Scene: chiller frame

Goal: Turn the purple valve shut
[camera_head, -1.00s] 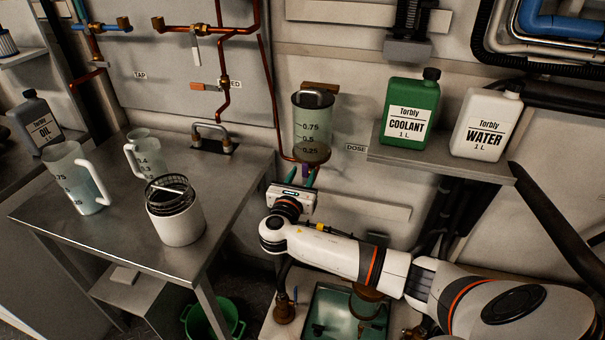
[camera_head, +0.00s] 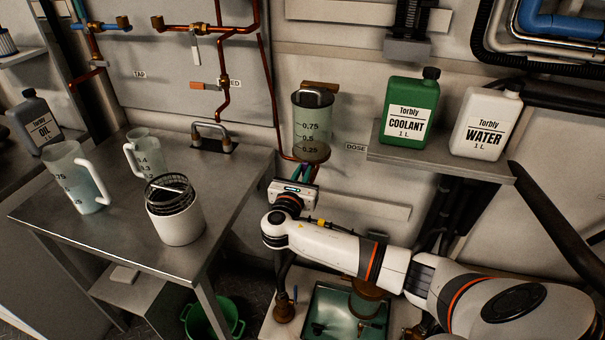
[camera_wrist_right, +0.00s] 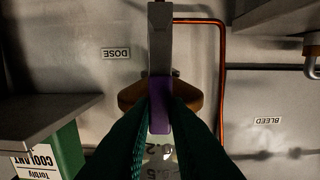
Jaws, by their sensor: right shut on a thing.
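The purple valve handle (camera_wrist_right: 160,92) shows in the right wrist view, below the clear dosing vessel (camera_head: 312,128) at the wall. My right gripper (camera_head: 300,172) is right under this vessel in the head view. Its green fingers are shut on the purple handle, one on each side, in the right wrist view. In the head view the handle is mostly hidden by the fingers. The vessel has marks 0.25, 0.5 and 0.75. My left gripper is not in view.
A shelf (camera_head: 455,170) to the right holds a green coolant bottle (camera_head: 409,112) and a white water bottle (camera_head: 486,122). The steel table (camera_head: 110,235) at left holds jugs and a white pot (camera_head: 177,225). A green sink (camera_head: 335,312) lies below my right arm.

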